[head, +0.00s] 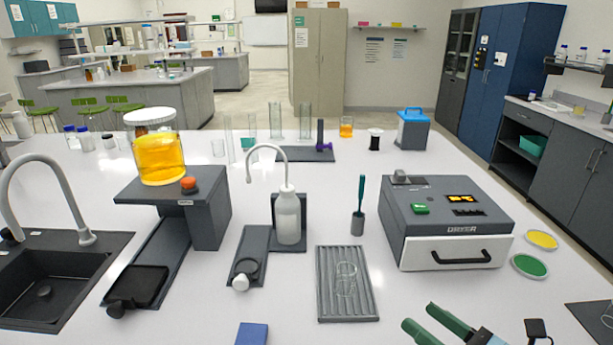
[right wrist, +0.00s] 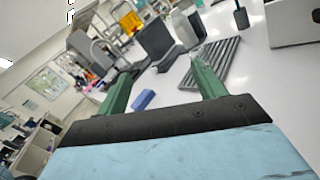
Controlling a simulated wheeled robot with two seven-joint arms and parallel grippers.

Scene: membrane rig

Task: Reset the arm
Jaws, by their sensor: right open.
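My right gripper (head: 419,315) shows at the bottom right of the head view, with its two green fingers apart and nothing between them. It is above the near part of the white bench, right of the grooved grey tray (head: 322,300) and in front of the dryer (head: 448,256). In the right wrist view the open right gripper (right wrist: 159,66) has its fingers spread, with the bench and the tray beyond them. My left gripper is not in view.
A blue block (head: 252,334) lies at the near edge. A glass piece (head: 346,280) lies on the tray. A white wash bottle (head: 288,218), a stand with a yellow-filled jar (head: 161,160) and a sink (head: 45,285) are further left.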

